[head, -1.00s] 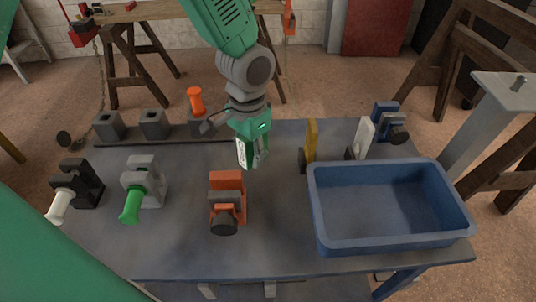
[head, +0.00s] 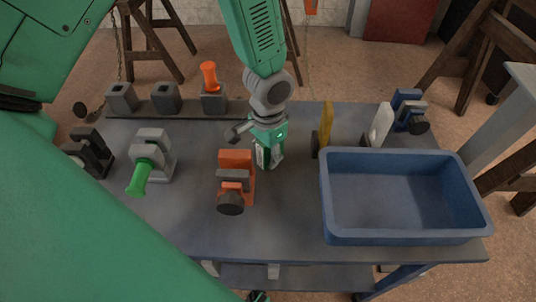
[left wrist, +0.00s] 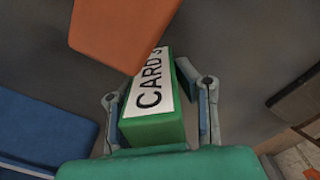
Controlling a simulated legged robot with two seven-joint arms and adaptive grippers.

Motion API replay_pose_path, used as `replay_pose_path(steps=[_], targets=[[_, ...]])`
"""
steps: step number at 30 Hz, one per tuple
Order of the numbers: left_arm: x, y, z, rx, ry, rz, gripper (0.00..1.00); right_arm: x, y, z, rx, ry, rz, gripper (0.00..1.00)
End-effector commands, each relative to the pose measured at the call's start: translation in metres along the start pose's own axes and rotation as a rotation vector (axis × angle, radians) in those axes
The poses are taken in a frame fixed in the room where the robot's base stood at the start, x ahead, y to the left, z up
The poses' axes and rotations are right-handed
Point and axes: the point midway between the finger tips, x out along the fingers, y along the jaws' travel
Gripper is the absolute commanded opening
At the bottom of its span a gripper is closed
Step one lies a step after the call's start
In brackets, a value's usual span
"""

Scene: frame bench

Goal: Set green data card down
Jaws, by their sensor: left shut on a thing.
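The green data card (head: 263,157) is a green block with a white label. The label shows large in the left wrist view (left wrist: 152,82) and begins with "CARD". My left gripper (head: 268,150) is shut on the card, with one finger on each side of it. The card is upright over the middle of the bench top (head: 290,215), just right of the orange clamp (head: 236,172). I cannot tell whether its lower end touches the bench.
A blue bin (head: 400,237) stands to the right. Yellow (head: 326,124), white (head: 382,124) and blue (head: 407,103) pieces stand behind it. Grey (head: 155,145) and black (head: 93,150) clamps are at left. A row of grey sockets (head: 166,98), one with an orange handle (head: 209,76), lines the back.

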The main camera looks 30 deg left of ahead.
Motion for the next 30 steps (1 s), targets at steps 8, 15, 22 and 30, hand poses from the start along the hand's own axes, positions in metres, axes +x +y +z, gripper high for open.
replay_pose_path(steps=[8,15,22,30], targets=[[0.001,0.000,0.000,0.000,0.002,0.000,0.30,0.000,0.000,0.000,0.000,0.000,0.000,0.00],[0.001,0.000,-0.001,0.000,0.002,0.000,0.47,0.000,0.000,0.000,0.000,0.000,0.000,0.00],[-0.007,0.000,-0.001,0.000,0.005,-0.001,0.47,-0.001,0.000,0.000,0.000,0.000,0.000,0.00],[-0.060,0.000,-0.001,-0.001,0.007,0.000,0.47,-0.009,0.000,-0.001,0.000,0.000,0.000,0.00]])
